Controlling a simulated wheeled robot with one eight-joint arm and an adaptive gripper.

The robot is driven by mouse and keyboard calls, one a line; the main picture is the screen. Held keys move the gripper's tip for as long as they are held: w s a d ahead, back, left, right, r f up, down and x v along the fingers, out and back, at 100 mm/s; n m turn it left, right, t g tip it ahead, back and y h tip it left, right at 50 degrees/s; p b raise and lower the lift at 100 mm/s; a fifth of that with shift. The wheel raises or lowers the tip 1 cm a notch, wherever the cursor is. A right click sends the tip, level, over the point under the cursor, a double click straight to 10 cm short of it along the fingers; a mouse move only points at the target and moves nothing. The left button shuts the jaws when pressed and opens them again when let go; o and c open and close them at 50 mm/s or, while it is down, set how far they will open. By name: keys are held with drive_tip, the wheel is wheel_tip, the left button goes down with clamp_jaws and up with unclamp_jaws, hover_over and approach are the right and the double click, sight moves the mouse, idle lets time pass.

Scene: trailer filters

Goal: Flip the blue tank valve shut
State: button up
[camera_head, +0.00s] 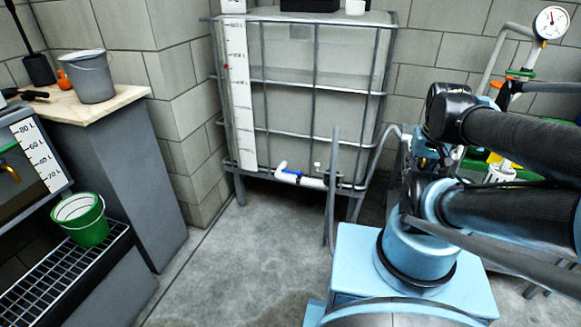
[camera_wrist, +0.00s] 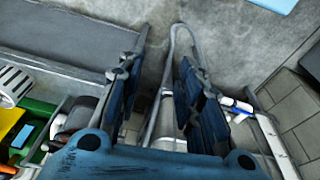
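The tank (camera_head: 300,100) is a large pale container in a metal cage frame against the block wall. Its white outlet pipe is at the bottom front and carries the blue valve handle (camera_head: 291,173), which lies roughly along the pipe. What looks like the same blue handle shows small at the right of the wrist view (camera_wrist: 239,117), beyond the right finger.
A bent grey metal rail (camera_head: 334,190) stands just right of the valve. A green bucket (camera_head: 83,220) sits on a grating at left, and a grey bucket (camera_head: 91,76) on the counter. A pressure gauge (camera_head: 552,23) is at upper right.

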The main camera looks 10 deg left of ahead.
drive_tip(key=shift+w, duration=0.1)
drive_tip(key=w+a+r+n, duration=0.5)
drive_tip(key=w+a+r, duration=0.1)
drive_tip(key=w, duration=0.4)
drive_tip(key=n, duration=1.2)
hover_over(289, 171)
drive_tip(key=s, duration=0.3)
wheel_tip(289, 171, down, 17)
drive_tip(key=w+f, duration=0.1)
drive_tip(key=f, duration=0.4)
drive_tip(key=w+f, duration=0.1)
drive_tip(key=f, duration=0.5)
drive_tip(key=w+f, duration=0.1)
drive_tip(key=f, duration=0.4)
drive_tip(key=shift+a+f, duration=0.1)
drive_tip(key=shift+f, duration=0.1)
